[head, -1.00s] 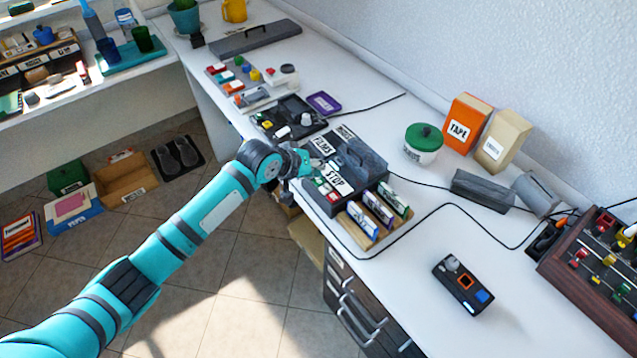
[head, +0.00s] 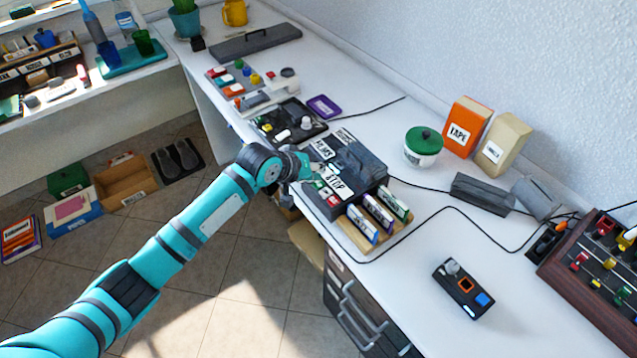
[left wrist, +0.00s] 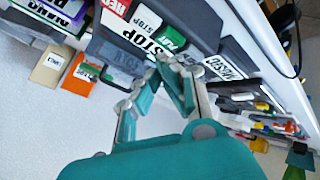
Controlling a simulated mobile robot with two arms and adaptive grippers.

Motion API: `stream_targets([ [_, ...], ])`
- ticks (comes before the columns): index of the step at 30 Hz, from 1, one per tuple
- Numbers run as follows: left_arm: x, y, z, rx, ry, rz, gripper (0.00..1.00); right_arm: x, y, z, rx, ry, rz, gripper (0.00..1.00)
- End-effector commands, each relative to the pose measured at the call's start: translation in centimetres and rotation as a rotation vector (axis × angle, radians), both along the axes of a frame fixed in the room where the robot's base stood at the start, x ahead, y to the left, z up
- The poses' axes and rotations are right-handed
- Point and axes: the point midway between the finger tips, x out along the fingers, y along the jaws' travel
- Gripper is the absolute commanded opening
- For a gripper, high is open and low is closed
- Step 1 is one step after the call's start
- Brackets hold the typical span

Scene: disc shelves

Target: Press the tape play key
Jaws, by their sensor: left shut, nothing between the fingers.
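The dark grey tape player (head: 362,163) stands on the white counter. It carries a large white STOP label (head: 338,187) and small coloured key labels by its front edge. In the left wrist view there are a green label (left wrist: 172,38), partly hidden and hard to read, a red label (left wrist: 205,14) and the large STOP label (left wrist: 148,41). My left gripper (head: 308,167) is shut and empty, over the near-left part of the player, close to the green label. I cannot tell whether it touches a key. My right gripper is not in view.
A wooden rack (head: 362,232) of upright cassettes stands in front of the player. A black tray (head: 290,124) with small parts lies behind it. A green-lidded tub (head: 423,147) and a TAPE box (head: 463,128) stand at the wall. The counter right of the rack is mostly clear.

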Motion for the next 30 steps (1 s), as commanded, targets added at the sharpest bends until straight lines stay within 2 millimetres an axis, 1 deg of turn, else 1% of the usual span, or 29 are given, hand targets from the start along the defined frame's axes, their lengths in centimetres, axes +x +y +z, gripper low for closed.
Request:
stream_targets([
  [9,0.0,0.01,-0.04,0.0,0.0,0.0,0.0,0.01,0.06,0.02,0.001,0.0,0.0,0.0],
  [18,-0.01,0.03,-0.82,0.001,0.0,0.0,0.0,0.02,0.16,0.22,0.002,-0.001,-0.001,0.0],
  [30,-0.01,0.0,-0.9,0.0,0.0,0.0,0.0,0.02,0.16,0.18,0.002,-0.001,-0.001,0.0],
])
